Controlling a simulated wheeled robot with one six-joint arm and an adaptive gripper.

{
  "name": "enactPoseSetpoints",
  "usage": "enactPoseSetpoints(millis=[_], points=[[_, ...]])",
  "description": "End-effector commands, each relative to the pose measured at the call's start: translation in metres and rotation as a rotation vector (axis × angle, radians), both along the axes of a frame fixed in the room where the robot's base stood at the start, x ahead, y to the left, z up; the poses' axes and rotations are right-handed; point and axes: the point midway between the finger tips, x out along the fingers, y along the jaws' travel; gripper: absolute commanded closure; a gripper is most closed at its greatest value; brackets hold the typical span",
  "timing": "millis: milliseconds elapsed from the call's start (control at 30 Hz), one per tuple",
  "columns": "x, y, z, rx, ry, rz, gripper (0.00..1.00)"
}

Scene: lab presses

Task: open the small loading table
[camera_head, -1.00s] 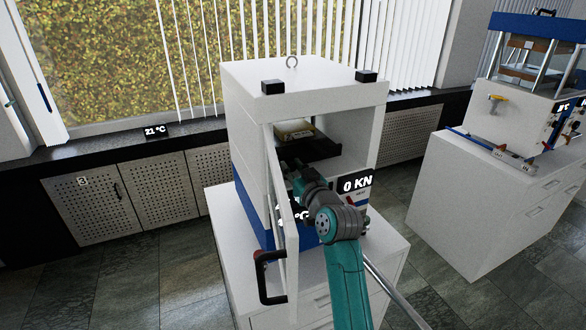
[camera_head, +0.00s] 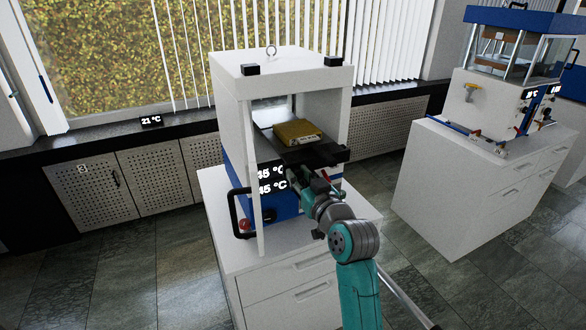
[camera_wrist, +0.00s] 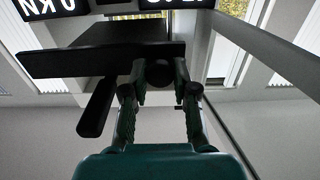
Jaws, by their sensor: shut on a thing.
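The small loading table (camera_head: 322,156) is a black flat plate at the opening of the white press (camera_head: 228,95). It juts out of the front of the chamber, and a brass-coloured block (camera_head: 297,133) lies on it. In the wrist view the dark plate (camera_wrist: 90,60) spans the upper left, seen from below. My gripper (camera_head: 320,178) is at the front of the loading table, just under its edge. In the wrist view my gripper (camera_wrist: 160,78) is shut at the plate's front. The exact grip point is partly hidden by the fingers.
The press door (camera_head: 259,205) stands open at the left, with its black handle (camera_head: 239,213) beside it. A white cabinet (camera_head: 275,285) bears the press. A second press (camera_head: 490,105) stands on another cabinet at the right. Floor is clear between the cabinets.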

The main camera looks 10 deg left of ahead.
Motion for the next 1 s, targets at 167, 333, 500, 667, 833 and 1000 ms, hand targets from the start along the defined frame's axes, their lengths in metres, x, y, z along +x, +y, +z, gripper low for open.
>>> enactPoseSetpoints(millis=[167,333,500,667,833,1000], points=[[-0.015,-0.010,0.000,-0.001,0.001,0.000,1.00],[-0.021,-0.014,-0.001,0.000,0.002,0.001,1.00],[-0.022,-0.014,-0.001,0.000,0.002,0.001,1.00],[-0.022,-0.014,-0.001,-0.001,0.003,0.000,1.00],[-0.021,-0.014,-0.001,0.000,0.002,0.000,0.47],[-0.021,-0.014,0.000,0.000,0.001,0.000,0.47]])
